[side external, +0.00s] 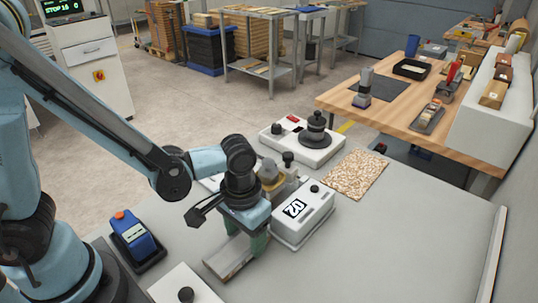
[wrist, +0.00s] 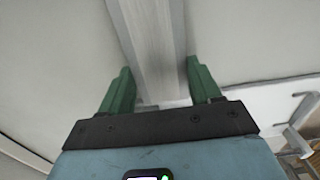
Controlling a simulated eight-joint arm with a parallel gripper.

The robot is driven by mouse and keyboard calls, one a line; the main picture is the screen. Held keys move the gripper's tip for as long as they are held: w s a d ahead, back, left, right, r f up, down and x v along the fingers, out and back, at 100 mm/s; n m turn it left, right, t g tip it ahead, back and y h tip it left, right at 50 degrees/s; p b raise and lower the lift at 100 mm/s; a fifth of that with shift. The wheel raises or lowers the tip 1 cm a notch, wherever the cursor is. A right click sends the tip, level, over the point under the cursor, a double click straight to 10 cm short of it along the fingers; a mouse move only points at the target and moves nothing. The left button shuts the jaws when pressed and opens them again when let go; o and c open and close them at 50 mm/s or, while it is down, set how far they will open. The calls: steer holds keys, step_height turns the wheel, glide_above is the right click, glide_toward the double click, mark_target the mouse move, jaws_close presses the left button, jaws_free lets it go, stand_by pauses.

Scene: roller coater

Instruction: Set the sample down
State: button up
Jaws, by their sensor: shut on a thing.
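The sample (side external: 228,259) is a long, flat grey panel, seen low over the grey bench at the front middle of the side view. I cannot tell whether it touches the bench top. My gripper (side external: 259,243) points down, with green fingers shut on the sample near one end. In the wrist view the sample (wrist: 150,35) runs away from me between the two green fingers of my gripper (wrist: 160,85). The sample's near end is partly hidden by my gripper body.
A white device with a dark round knob (side external: 315,132) and a speckled mat (side external: 356,175) lie behind. A blue handheld device (side external: 136,240) sits in a dark holder at left. The bench's front right is clear.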

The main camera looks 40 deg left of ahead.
mark_target(245, 239)
steer(key=shift+f, duration=0.2)
steer(key=shift+f, duration=0.1)
steer(key=o, duration=1.1)
step_height(245, 239, up, 12)
steer(key=a+r+t, duration=0.1)
steer(key=a+t, duration=0.5)
steer(key=a, duration=0.6)
steer(key=shift+w+r, duration=0.25)
steer(key=shift+w, duration=0.1)
steer(key=shift+o, duration=0.4)
steer(key=shift+a+r+t, duration=0.1)
steer(key=shift+a+t, duration=0.4)
steer(key=shift+t, duration=0.1)
